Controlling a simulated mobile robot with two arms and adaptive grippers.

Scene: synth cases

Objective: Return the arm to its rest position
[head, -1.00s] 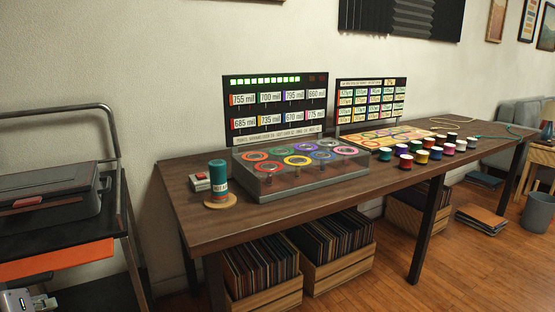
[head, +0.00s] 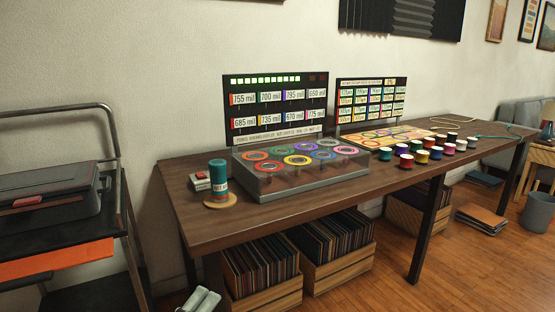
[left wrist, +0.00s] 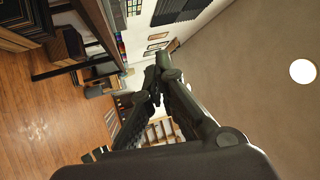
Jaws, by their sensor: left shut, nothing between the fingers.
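My left gripper (left wrist: 158,80) shows in the left wrist view as dark fingers closed together, with nothing between them. In the head view only a small light grey part of my left arm or gripper (head: 201,300) shows at the bottom edge, in front of the table's left end and below its top. It is apart from the things on the table. The rest of the left arm is outside the head view. My right gripper is in neither view.
The long brown table (head: 300,215) bears a console (head: 300,180), a teal spool (head: 218,175), a small box (head: 200,181) and several coloured spools. Record crates (head: 262,295) stand beneath. A black cart (head: 60,235) with a case stands at the left. Open floor lies in front.

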